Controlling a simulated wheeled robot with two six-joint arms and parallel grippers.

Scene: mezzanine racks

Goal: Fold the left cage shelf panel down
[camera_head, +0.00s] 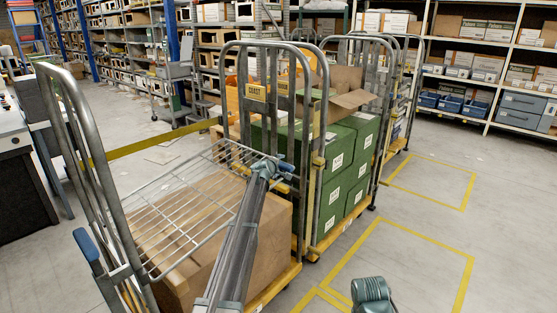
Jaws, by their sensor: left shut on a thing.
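The left cage (90,160) is a grey tubular roll cage standing at the left. Its wire shelf panel (185,200) extends across the cage, above a large cardboard box (262,230). The panel looks tilted, and I cannot tell whether it touches the box. My left gripper (270,163) is shut on the shelf panel at its far right edge. My left arm hides part of the panel and the box. A part of my right arm shows at the bottom, but its gripper fingers are not seen.
A second cage (326,85) with stacked green boxes (348,165) and an open carton (345,90) stands close behind to the right. A dark bench (25,190) is at the left edge. The floor (470,240) with yellow lines is clear at right.

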